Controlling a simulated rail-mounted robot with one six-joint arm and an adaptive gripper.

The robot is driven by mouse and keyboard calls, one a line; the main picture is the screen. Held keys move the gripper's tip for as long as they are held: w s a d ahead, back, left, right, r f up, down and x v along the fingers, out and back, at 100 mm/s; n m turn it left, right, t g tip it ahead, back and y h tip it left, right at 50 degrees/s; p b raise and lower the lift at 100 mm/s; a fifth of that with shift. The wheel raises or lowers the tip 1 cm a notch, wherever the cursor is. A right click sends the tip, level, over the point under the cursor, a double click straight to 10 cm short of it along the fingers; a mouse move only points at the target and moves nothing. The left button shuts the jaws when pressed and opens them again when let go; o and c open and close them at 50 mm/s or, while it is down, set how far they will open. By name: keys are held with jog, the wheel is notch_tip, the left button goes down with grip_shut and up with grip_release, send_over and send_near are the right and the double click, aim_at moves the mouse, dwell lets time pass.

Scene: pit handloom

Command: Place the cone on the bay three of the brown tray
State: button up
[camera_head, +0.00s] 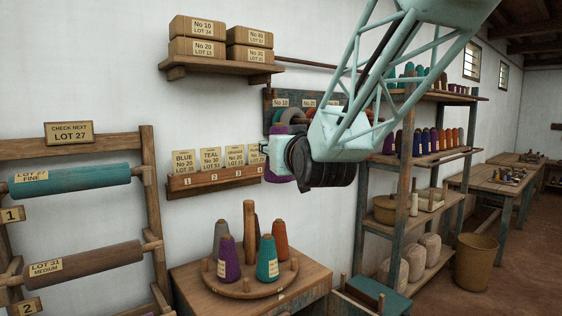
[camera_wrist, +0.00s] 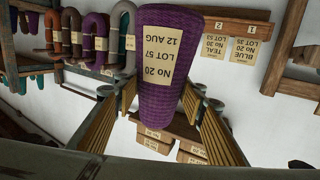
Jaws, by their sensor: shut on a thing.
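My gripper (camera_wrist: 160,102) is shut on a purple cone (camera_wrist: 168,50), with a finger on each side. In the wrist view, which is upside down, the cone's cream label reads No 20, Lot 57, 12 Aug. In the head view the cone (camera_head: 275,174) is partly hidden behind my gripper. The brown tray (camera_head: 222,187) is fixed to the white wall, just left of the gripper, with numbered bays and a colour card above each. Bay three lies right of bays one and two. Its card's small print is hard to read. The tray also shows in the wrist view (camera_wrist: 235,28).
Below, a round wooden stand (camera_head: 243,287) holds several cones around a post. A shelf of boxes (camera_head: 225,66) is above the tray. A rack of hanging yarn (camera_head: 285,98) is behind my gripper. A shelf unit (camera_head: 405,170) stands to the right, a roller frame (camera_head: 150,210) to the left.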

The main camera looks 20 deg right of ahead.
jog(key=shift+y, duration=0.3)
jog(key=s+r, duration=0.2)
jog(key=s+a+r, duration=0.1)
jog(key=r, duration=0.1)
jog(key=shift+s+a, duration=0.15)
jog(key=shift+s, duration=0.2)
jog(key=shift+w, duration=0.1)
